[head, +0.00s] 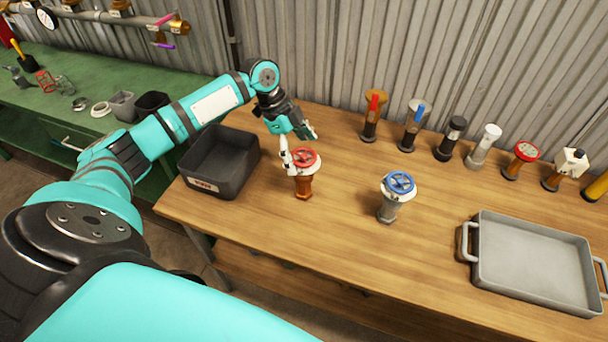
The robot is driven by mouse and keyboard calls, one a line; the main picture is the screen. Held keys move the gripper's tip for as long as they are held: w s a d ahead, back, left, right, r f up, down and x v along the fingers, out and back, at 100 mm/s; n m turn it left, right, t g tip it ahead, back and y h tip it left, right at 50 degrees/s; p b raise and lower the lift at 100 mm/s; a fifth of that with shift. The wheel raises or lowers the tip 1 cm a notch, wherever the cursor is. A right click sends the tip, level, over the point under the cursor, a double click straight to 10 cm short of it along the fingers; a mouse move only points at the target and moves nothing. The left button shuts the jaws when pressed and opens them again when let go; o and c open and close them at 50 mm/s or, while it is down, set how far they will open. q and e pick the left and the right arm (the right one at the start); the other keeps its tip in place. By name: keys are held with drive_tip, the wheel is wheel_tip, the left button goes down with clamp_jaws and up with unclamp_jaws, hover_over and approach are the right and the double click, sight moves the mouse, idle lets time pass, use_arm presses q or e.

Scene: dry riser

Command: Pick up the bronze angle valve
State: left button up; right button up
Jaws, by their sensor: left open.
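The bronze angle valve (303,188), with a brown-bronze body and a red handwheel, stands upright on the wooden bench. My left gripper (299,146) is open just behind and above its handwheel. One pale finger is at the left edge of the wheel, and the other is spread behind it. I cannot tell whether the finger touches the wheel. Nothing is held between the fingers. My right gripper is not in view.
A grey valve with a blue handwheel (388,208) stands to the right. A dark bin (222,187) is close on the left, and a grey tray (535,290) lies at right. Several fittings, including one with a red lever (373,105), line the corrugated wall.

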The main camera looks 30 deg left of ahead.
sight(304, 177)
use_arm(q)
drive_tip(key=p+x, duration=0.1)
drive_tip(key=x, duration=0.3)
drive_tip(key=shift+s+a, duration=0.1)
drive_tip(key=shift+a, duration=0.1)
drive_tip(key=shift+d+f, duration=0.1)
drive_tip(key=shift+f, duration=0.35)
drive_tip(key=c, duration=1.4)
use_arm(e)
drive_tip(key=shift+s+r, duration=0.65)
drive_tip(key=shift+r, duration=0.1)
